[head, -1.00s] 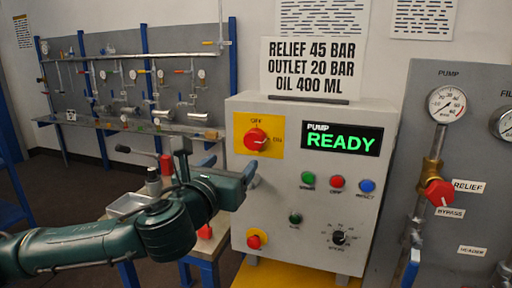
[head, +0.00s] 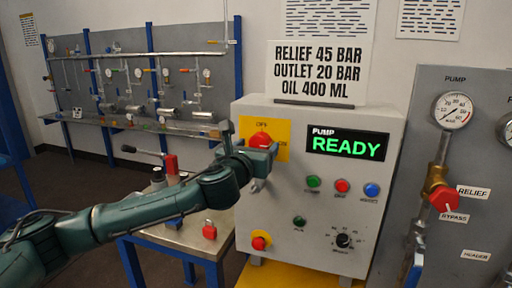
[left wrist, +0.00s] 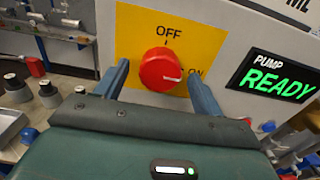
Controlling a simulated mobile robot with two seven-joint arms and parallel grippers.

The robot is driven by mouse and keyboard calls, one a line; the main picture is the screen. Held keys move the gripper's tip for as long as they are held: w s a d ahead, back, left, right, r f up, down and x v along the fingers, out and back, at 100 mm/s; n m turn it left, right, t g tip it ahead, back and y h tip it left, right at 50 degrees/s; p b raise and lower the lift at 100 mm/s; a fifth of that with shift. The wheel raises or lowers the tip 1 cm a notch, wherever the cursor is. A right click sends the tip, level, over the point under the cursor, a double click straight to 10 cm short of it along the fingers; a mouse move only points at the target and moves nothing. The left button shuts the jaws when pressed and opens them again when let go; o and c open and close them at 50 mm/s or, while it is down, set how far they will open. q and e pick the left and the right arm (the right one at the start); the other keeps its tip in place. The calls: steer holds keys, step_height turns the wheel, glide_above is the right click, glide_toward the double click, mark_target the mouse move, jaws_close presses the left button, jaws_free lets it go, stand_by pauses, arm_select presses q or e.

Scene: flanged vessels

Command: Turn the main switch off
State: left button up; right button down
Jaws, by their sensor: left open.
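The main switch is a red round knob (head: 260,139) on a yellow plate (head: 283,128) at the upper left of the grey control box. In the left wrist view the knob (left wrist: 160,70) has a white mark pointing right, towards ON; OFF is printed above it. My left gripper (head: 248,151) is in front of the knob and hides its lower part in the head view. In the left wrist view its open fingers (left wrist: 162,85) stand left and right of the knob, with gaps on both sides. I cannot tell whether the fingertips reach the plate. My right gripper is not in view.
The box (head: 310,225) has a display (head: 347,144) reading PUMP READY, several buttons, a black dial (head: 343,240) and a red knob (head: 260,242) low left. A side table (head: 185,236) with a red padlock (head: 209,230) stands left. A gauge panel (head: 480,140) is at right.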

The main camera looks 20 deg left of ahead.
arm_select(q)
steer(key=c, duration=1)
